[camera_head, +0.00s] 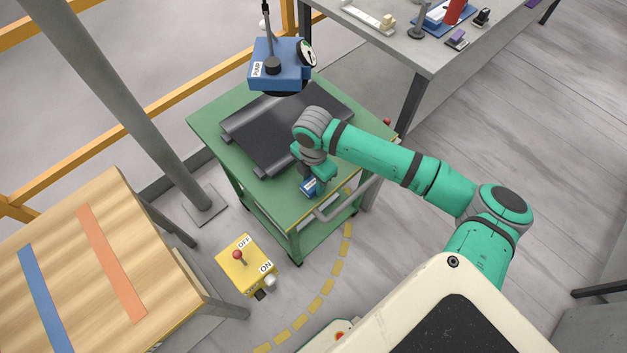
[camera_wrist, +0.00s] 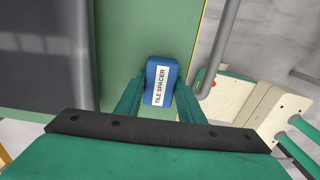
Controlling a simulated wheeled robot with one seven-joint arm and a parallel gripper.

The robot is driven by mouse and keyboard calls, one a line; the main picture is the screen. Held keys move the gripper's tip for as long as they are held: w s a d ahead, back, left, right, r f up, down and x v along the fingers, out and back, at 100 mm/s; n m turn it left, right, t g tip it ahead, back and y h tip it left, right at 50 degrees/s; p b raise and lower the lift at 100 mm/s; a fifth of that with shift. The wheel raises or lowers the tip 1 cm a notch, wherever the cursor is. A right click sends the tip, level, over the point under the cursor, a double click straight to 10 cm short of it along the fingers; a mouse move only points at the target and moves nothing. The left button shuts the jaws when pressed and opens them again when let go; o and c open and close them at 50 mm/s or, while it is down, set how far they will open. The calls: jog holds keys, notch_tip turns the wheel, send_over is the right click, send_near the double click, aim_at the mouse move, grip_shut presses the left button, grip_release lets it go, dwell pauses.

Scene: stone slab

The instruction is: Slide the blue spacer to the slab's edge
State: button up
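The blue spacer (camera_wrist: 165,65), labelled TILE SPACER, lies on the green cart top (camera_wrist: 125,30) near its right edge in the wrist view. It also shows in the head view (camera_head: 308,187), partly covered by my gripper (camera_head: 315,178). The dark slab (camera_head: 270,125) lies on the cart top; its edge shows at the left of the wrist view (camera_wrist: 45,50). A strip of bare green separates slab and spacer. My gripper's two green fingers (camera_wrist: 160,92) flank the spacer closely in the wrist view. I cannot tell whether they press on it.
A blue pump unit with a gauge (camera_head: 278,68) hangs over the slab's far end. The cart has a grey handle (camera_head: 345,203) along its near side. A yellow ON/OFF box (camera_head: 245,265) sits on the floor. A wooden table (camera_head: 100,265) stands left, a grey bench (camera_head: 430,45) behind right.

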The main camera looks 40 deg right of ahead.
jog(key=shift+c, duration=0.9)
jog(key=shift+w+a, duration=0.15)
jog(key=shift+w, duration=1.65)
jog(key=shift+w+a, duration=0.1)
jog(key=shift+w, duration=1.65)
jog(key=o, duration=1.1)
jog(key=shift+o, duration=0.2)
jog(key=shift+r, duration=0.1)
notch_tip(320, 180, up, 11)
jog(key=shift+f, duration=0.2)
